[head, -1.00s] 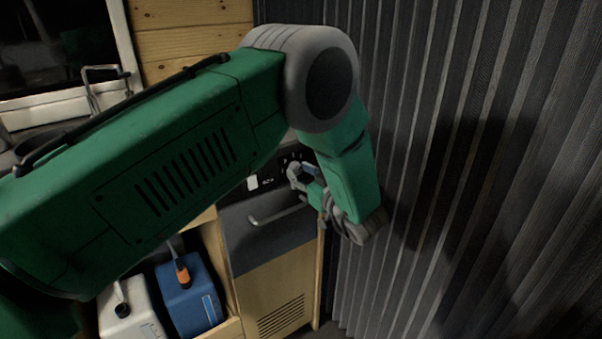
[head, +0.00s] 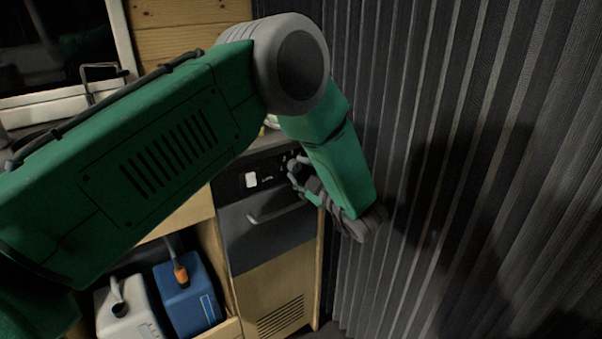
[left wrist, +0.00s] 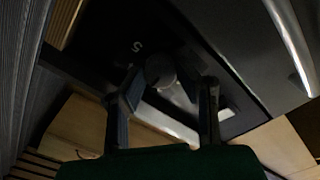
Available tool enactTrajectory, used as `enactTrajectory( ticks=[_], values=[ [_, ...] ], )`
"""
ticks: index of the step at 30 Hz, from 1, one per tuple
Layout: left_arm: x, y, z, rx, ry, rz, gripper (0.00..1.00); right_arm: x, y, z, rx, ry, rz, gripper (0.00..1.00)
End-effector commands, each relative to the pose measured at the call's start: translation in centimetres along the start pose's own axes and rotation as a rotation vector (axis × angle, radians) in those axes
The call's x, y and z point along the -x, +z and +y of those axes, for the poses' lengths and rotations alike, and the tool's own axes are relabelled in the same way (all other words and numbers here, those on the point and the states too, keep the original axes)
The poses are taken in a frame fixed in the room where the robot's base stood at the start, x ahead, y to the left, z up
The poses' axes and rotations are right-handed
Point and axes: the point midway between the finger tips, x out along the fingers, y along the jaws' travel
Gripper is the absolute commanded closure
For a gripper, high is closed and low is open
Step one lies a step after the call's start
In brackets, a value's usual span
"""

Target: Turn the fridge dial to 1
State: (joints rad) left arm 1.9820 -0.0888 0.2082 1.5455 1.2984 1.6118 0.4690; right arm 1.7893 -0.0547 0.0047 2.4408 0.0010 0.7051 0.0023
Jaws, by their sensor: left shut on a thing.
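The fridge (head: 267,226) has a dark front with a black control panel along its top. The fridge dial (left wrist: 160,69) is a round dark knob on this panel. A digit that looks like 5 shows on the panel beside it in the left wrist view; the dial's pointer is too dark to read. My left gripper (head: 295,174) is at the right part of the panel. In the left wrist view its fingers (left wrist: 166,84) stand on either side of the dial and are shut on it. My right gripper is in neither view.
A fridge handle (head: 276,213) runs just below the panel. A white switch (head: 251,180) sits on the panel's left. A dark corrugated wall (head: 450,180) stands close to the right. A blue canister (head: 187,298) and a white canister (head: 127,312) stand in the lower left shelf.

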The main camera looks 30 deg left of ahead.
Motion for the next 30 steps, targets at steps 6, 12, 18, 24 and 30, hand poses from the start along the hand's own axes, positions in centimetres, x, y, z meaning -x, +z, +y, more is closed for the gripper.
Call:
enactTrajectory(
  ticks=[6, 12, 18, 24, 30],
  values=[
    [-0.1, 0.0, 0.0, 0.208, 0.001, 0.001, 1.00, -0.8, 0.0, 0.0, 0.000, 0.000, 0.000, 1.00],
    [-0.1, 0.1, -0.1, 0.397, 0.001, 0.000, 1.00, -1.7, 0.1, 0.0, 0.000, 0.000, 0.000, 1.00],
    [-0.1, 0.1, -0.1, 0.588, 0.002, 0.000, 1.00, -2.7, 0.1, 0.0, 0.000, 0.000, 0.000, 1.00],
    [-0.1, 0.2, -0.3, 0.776, 0.001, 0.000, 1.00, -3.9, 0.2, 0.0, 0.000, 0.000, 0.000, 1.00],
    [-0.1, 0.2, -0.4, 0.966, -0.001, 0.001, 1.00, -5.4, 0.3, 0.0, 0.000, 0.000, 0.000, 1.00]
  ],
)
